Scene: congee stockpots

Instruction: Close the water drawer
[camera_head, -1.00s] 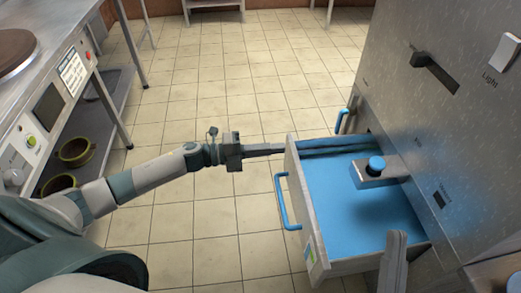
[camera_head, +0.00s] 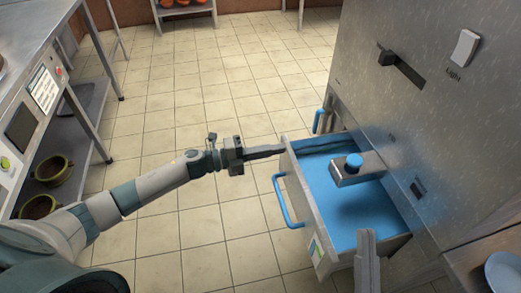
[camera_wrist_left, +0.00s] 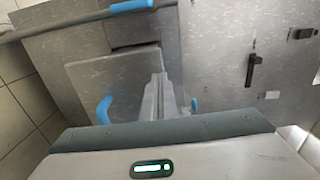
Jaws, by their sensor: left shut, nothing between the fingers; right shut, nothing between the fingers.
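The water drawer (camera_head: 303,200) sticks out of the steel cabinet, partly open, with a blue inside and a blue handle (camera_head: 286,203) on its front. In the left wrist view its grey front with the blue handle (camera_wrist_left: 103,110) lies left of the fingers. My left gripper (camera_head: 281,149) is shut and empty, its tips at the far top corner of the drawer front, seemingly touching it. It also shows in the left wrist view (camera_wrist_left: 157,78). My right gripper (camera_head: 366,234) is shut and empty, in front of the drawer's near side in the head view.
A tap with a blue knob (camera_head: 354,160) juts from the cabinet (camera_head: 430,120) over the drawer. Another blue handle (camera_head: 318,120) is on the cabinet's far side. A steel counter (camera_head: 50,60) with pots on its lower shelf stands left. The tiled floor between is clear.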

